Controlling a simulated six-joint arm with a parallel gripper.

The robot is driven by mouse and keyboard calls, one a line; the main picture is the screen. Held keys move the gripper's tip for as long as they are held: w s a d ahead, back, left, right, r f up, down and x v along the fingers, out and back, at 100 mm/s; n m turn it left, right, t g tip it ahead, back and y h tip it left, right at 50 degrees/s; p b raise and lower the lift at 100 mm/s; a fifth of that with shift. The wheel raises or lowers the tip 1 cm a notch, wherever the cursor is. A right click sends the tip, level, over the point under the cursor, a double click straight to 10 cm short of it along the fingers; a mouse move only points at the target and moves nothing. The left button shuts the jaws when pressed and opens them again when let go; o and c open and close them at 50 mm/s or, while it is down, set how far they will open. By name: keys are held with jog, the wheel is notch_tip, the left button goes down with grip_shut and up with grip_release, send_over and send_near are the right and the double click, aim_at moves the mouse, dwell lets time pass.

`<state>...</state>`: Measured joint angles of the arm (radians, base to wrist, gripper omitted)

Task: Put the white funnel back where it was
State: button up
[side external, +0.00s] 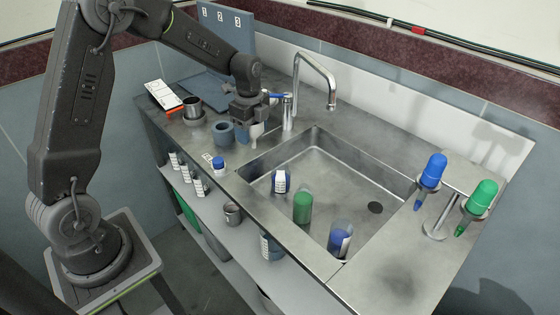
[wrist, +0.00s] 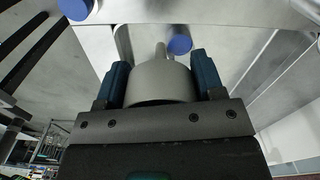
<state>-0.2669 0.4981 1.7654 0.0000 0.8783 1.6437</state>
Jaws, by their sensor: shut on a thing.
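My gripper (side external: 250,118) is shut on the white funnel (side external: 257,131), between the sink and the faucet on one side and the grey-blue ring-shaped holder on the other. In the wrist view the funnel (wrist: 160,84) sits between the two blue fingers of my gripper (wrist: 160,78), its narrow stem pointing away from the palm. The grey-blue holder (side external: 223,133) stands on the counter just left of the funnel. I cannot tell whether the funnel's tip touches the counter.
A metal cup (side external: 192,109) stands farther left. The faucet (side external: 290,115) rises close behind the gripper. The sink (side external: 335,165) holds blue and green bottles.

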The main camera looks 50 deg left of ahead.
jog(key=w+d+f, duration=0.1)
jog(key=d, duration=0.1)
jog(key=w+d+f, duration=0.1)
jog(key=d+f, duration=0.1)
jog(key=w+d+f, duration=0.1)
jog(key=w+d, duration=0.1)
jog(key=shift+d+f, duration=0.3)
jog(key=shift+f, duration=1.8)
jog(key=shift+f, duration=0.15)
jog(key=o, duration=0.9)
